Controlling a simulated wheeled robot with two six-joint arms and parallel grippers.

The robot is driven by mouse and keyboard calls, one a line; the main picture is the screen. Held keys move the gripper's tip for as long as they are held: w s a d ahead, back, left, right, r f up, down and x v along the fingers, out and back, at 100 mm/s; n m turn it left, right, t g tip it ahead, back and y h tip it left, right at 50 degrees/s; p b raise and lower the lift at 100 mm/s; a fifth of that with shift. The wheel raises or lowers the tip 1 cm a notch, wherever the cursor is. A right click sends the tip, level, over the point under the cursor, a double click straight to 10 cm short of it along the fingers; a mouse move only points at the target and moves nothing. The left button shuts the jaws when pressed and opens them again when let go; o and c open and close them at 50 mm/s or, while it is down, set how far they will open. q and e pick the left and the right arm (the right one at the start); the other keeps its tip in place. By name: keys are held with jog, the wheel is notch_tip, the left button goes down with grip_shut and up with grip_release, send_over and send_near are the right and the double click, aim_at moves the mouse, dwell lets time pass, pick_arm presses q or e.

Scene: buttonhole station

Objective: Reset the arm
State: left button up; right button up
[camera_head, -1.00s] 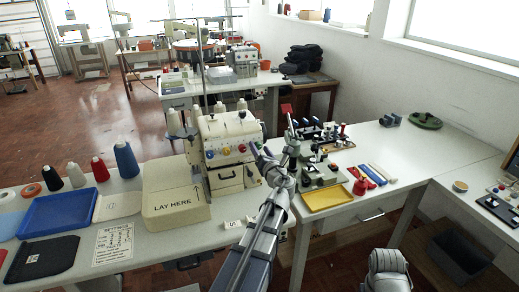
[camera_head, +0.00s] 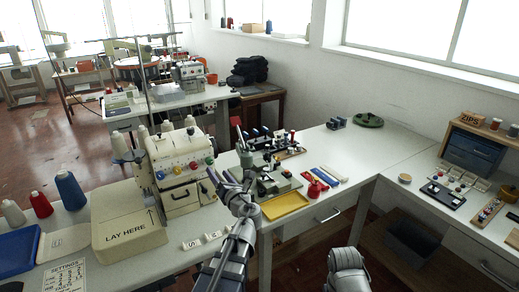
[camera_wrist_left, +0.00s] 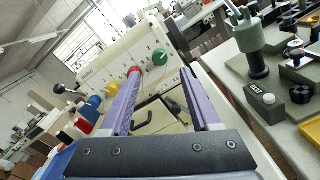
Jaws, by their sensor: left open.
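My left gripper (camera_head: 228,180) is raised in front of the white table, beside the right end of the cream sewing machine (camera_head: 178,163). Its two purple fingers stand apart and empty in the left wrist view (camera_wrist_left: 161,78). The machine's red, green, yellow and blue knobs show beyond and between those fingers. Part of my grey right arm shows at the bottom of the head view, but its gripper is out of view.
The right table's middle (camera_head: 372,152) is clear.

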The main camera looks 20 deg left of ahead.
pick_arm(q)
jog(key=s+d+f+n+g+h+p, duration=0.3)
jog(key=s+d+f+n+g+h, duration=0.1)
jog(key=s+d+n, duration=0.3)
jog(key=s+d+f+n+g+h+p, duration=0.2)
jog(key=s+d+f+n+g+h, duration=0.2)
jog(key=s+d+n, duration=0.3)
jog(key=s+d+f+n+g+h+p, duration=0.3)
jog(key=s+d+n, duration=0.5)
jog(key=d+n, duration=0.6)
jog(key=d+f+g+h, duration=0.1)
jog(key=d+f, duration=0.1)
jog(key=d, duration=0.1)
jog(key=shift+p, duration=0.3)
